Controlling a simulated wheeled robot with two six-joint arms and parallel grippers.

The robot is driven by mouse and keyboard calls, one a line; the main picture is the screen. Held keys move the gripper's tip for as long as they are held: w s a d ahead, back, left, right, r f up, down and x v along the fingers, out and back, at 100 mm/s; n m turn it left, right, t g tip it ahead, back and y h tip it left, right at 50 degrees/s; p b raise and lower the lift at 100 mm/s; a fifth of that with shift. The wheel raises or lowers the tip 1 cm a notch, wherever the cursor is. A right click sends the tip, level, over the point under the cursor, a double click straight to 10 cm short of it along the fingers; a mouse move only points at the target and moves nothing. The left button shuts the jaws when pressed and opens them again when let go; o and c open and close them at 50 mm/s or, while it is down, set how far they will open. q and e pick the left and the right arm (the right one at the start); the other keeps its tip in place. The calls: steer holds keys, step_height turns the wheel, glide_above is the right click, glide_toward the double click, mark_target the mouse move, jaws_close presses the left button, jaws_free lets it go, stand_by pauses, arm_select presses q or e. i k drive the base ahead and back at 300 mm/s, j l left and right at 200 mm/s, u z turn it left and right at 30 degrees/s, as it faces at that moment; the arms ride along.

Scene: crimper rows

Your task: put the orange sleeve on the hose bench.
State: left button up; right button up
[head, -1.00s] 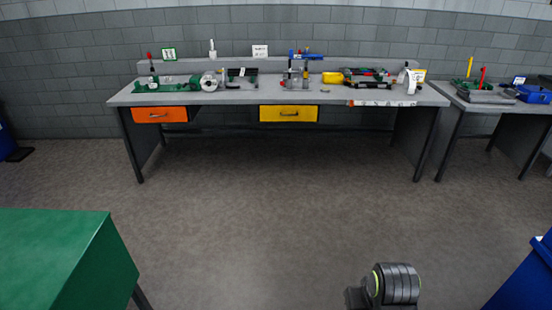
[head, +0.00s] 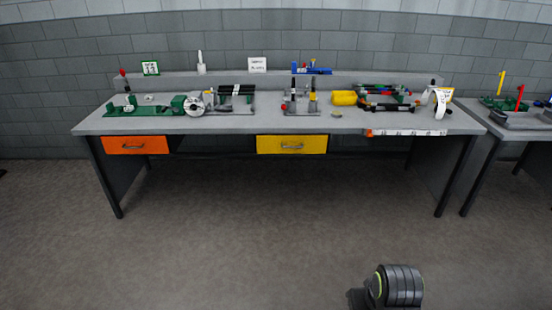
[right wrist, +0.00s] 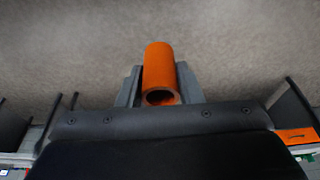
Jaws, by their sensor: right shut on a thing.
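The orange sleeve (right wrist: 160,72) is a short hollow tube. In the right wrist view it sits between the two grey fingers of my right gripper (right wrist: 160,88), which is shut on it, with its open end towards the camera. The sleeve and these fingers do not show in the head view, where only part of my right arm is visible at the bottom. A long grey workbench (head: 225,125) stands ahead with tools and fixtures on top; I cannot read its signs to tell whether it is the hose bench. My left gripper is not in view.
The workbench has an orange drawer (head: 136,145) and a yellow drawer (head: 292,144). Green fixtures (head: 140,110), a yellow cylinder (head: 344,98) and a blue-topped press (head: 313,71) crowd its top. A second bench stands at right. The floor (head: 250,230) between is clear.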

mark_target(270, 102)
steer(key=i+l+u, duration=0.2)
steer(key=i, duration=1.25)
steer(key=i+l+u, duration=0.1)
steer(key=i+u, duration=0.4)
steer(key=i, duration=0.95)
steer(key=i+z, duration=0.15)
steer(key=i, duration=0.45)
steer(key=i+j+z, duration=0.1)
steer(key=i, duration=0.5)
steer(key=j, duration=0.1)
